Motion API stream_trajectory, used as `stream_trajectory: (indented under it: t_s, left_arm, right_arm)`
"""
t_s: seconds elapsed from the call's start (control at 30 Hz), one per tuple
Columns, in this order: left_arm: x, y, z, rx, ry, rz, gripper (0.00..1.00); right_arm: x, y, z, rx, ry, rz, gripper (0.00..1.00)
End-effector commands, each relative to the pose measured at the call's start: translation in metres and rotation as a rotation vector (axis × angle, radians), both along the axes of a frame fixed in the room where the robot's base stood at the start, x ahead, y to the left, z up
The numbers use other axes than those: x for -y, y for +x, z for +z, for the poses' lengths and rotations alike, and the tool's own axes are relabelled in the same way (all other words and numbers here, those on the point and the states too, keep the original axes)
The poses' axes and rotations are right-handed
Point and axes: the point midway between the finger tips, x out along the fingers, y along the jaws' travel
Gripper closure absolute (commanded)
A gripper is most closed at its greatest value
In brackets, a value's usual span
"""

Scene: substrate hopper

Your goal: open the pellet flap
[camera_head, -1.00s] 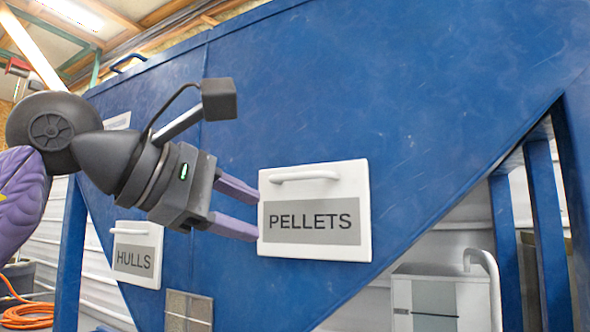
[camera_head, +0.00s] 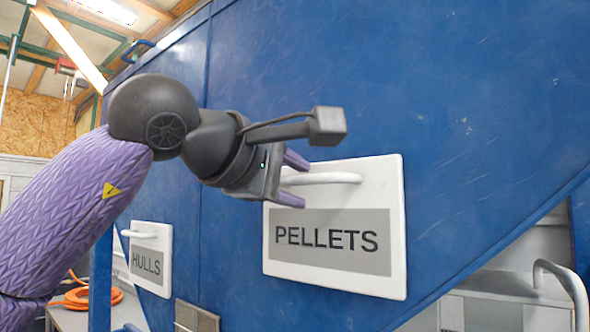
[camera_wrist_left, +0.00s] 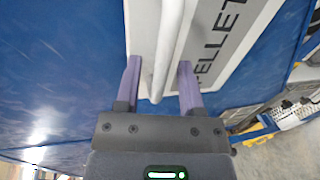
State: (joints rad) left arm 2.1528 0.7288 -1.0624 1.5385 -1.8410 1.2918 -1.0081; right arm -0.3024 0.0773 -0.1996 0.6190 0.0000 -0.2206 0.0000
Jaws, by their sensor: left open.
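The pellet flap (camera_head: 335,275) is a white panel with a grey PELLETS label on the blue hopper, and it looks closed. Its white bar handle (camera_head: 325,178) runs along the top of the flap. My left gripper (camera_head: 299,179) is at the left end of the handle, its purple fingers apart. In the left wrist view, the handle (camera_wrist_left: 168,50) lies between the two open fingers (camera_wrist_left: 159,82), with a gap on each side. The flap (camera_wrist_left: 200,45) lies behind them there. My right gripper is not in view.
A second white flap marked HULLS (camera_head: 150,262) is lower left on the blue hopper wall (camera_head: 450,90). A grey cabinet with a white curved pipe (camera_head: 570,285) stands at lower right. An orange hose (camera_head: 88,297) lies at lower left.

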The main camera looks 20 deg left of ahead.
Motion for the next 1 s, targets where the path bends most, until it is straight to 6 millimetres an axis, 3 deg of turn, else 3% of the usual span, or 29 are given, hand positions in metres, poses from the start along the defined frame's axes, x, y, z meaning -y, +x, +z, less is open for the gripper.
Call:
stream_trajectory:
  t_s: [0.27,0.5,1.0]
  left_arm:
    - [0.0012,0.003,-0.001,0.001,0.0,0.0,0.5]
    - [0.0011,0.0028,-0.001,0.001,-0.001,-0.001,1.0]
    - [0.0011,0.0027,-0.0011,0.0,-0.001,-0.001,1.0]
  right_arm:
    - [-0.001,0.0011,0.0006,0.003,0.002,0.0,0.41]
    - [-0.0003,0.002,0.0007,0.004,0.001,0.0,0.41]
    - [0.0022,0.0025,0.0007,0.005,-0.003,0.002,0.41]
